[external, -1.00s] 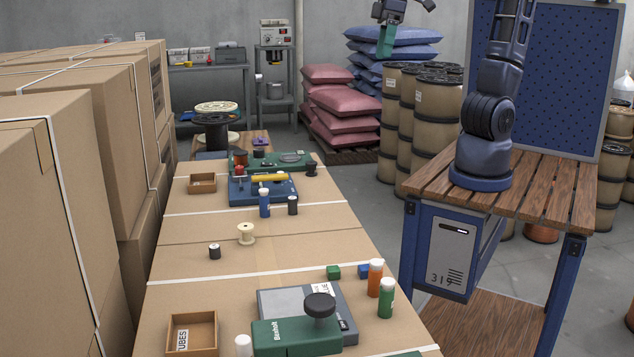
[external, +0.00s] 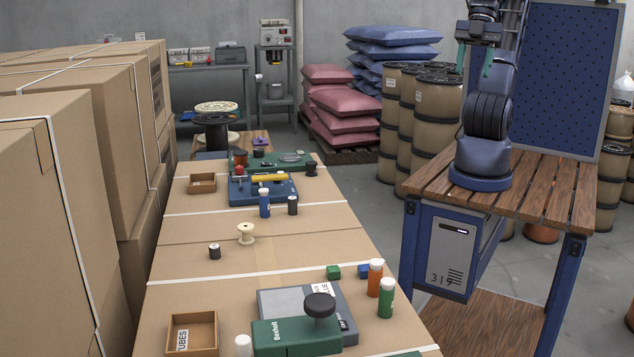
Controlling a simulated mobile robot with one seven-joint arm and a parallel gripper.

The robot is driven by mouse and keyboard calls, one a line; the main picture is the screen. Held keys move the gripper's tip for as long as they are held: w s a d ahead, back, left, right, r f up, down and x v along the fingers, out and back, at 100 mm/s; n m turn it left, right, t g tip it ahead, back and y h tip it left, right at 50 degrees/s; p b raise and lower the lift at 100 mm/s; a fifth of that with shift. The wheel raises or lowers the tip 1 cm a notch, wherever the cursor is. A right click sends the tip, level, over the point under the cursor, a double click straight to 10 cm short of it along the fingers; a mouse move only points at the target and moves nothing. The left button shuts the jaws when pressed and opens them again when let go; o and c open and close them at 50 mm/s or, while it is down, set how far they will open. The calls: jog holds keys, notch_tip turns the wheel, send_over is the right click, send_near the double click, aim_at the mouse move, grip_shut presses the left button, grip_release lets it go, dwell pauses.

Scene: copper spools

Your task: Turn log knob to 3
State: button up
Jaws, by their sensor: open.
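No knob labelled "log" can be read in this view, so I cannot tell which one it is. A large black round knob (external: 320,304) stands on the green and grey device (external: 286,338) at the near end of the cardboard-topped surface. A blue device (external: 250,192) with a yellow bar and a green device (external: 290,162) with small parts on top sit farther back; their dials and numbers are too small to read. My gripper (external: 474,68) is open and empty, its teal fingers pointing down, high above the wooden table and well away from all devices.
Orange (external: 375,278) and green (external: 386,298) bottles stand right of the near device. A wooden tray (external: 193,334) sits at its left. A pale spool (external: 246,233) stands mid-surface with free cardboard around it. Tall boxes (external: 70,180) line the left; drums (external: 430,110) stand behind.

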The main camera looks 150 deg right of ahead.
jog(key=shift+g+h, duration=0.5)
jog(key=w+d, duration=0.2)
jog(key=w, duration=0.1)
jog(key=w+d, duration=0.3)
jog(key=shift+w+d, duration=0.15)
jog(key=shift+c, duration=0.2)
jog(key=w+d+f+g, duration=0.1)
jog(key=w+d+f, duration=0.15)
jog(key=d, duration=0.45)
jog(key=w+d+f+n+g, duration=0.15)
jog(key=w+d, duration=0.25)
jog(key=d, duration=0.4)
jog(key=w+d+f, duration=0.3)
jog(key=d, duration=0.4)
jog(key=s+d+f, duration=0.1)
jog(key=d+f, duration=0.3)
jog(key=d, duration=0.4)
jog(key=s+d+f, duration=0.1)
jog(key=d+f, duration=0.3)
jog(key=d, duration=0.3)
jog(key=s+d+f+g+y, duration=0.1)
jog(key=s+d+f, duration=0.3)
jog(key=d+f, duration=0.35)
jog(key=s+d+f, duration=0.4)
jog(key=d+f, duration=0.2)
jog(key=d, duration=0.2)
jog(key=shift+n, duration=0.45)
jog(key=f, duration=1)
jog(key=shift+s+a, duration=0.15)
jog(key=shift+a, duration=0.15)
